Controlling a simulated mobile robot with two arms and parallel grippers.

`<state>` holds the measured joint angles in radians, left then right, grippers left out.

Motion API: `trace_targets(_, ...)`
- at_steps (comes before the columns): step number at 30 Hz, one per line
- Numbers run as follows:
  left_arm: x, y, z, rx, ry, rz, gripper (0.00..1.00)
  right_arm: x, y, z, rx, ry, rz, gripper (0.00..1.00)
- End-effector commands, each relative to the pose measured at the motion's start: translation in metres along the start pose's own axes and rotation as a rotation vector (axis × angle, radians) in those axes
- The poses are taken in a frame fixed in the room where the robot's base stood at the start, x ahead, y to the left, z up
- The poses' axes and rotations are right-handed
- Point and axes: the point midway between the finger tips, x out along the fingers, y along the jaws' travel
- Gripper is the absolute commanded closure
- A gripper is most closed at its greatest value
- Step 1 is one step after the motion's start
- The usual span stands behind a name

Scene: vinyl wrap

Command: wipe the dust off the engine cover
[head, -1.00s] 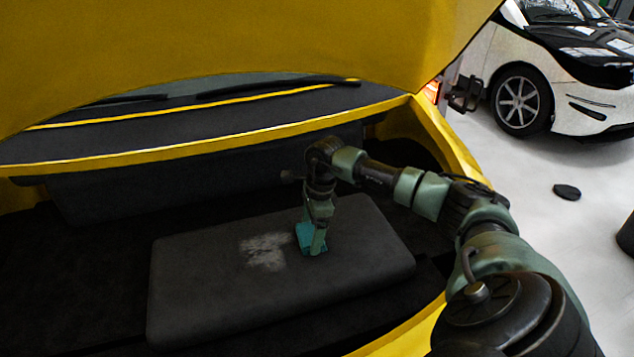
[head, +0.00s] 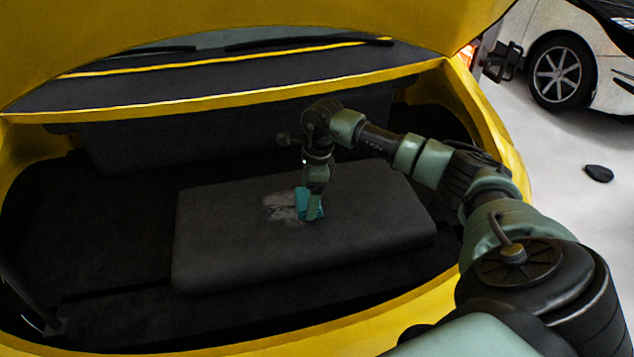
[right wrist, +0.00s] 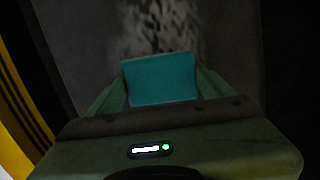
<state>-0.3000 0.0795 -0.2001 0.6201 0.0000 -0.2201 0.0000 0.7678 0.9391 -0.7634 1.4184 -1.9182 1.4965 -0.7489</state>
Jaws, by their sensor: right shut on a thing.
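The engine cover (head: 360,235) is a dark grey, flat padded block in the open bay of the yellow car. A pale dust patch (head: 279,203) lies on its top, left of the middle, and shows streaked in the right wrist view (right wrist: 160,30). My right gripper (head: 313,208) points down at the cover, shut on a teal cloth or sponge (head: 301,198). The teal thing (right wrist: 159,78) sits between the fingers in the right wrist view, at the near edge of the dust. It appears to be at the cover's surface, partly over the patch. My left gripper is not in view.
The raised yellow hood (head: 250,20) hangs over the far side of the bay. The yellow body rim (head: 480,120) borders the bay at right and front. A white car (head: 600,70) stands on the pale floor at right, with a small dark object (head: 598,173) nearby.

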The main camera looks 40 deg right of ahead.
Motion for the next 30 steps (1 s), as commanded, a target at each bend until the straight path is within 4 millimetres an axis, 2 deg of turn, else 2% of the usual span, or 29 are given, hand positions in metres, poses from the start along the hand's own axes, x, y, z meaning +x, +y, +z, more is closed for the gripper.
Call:
trace_targets(5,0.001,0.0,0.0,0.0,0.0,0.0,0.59,0.002,0.001,0.005,-0.001,0.0,0.002,0.51)
trace_targets(15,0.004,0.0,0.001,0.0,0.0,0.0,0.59,0.004,0.003,0.033,-0.001,0.0,-0.001,0.51)
trace_targets(23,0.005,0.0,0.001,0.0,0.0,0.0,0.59,0.006,0.003,0.041,0.0,0.0,-0.001,0.51)
trace_targets(30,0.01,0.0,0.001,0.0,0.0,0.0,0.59,0.012,0.005,0.061,0.0,-0.001,0.0,0.51)
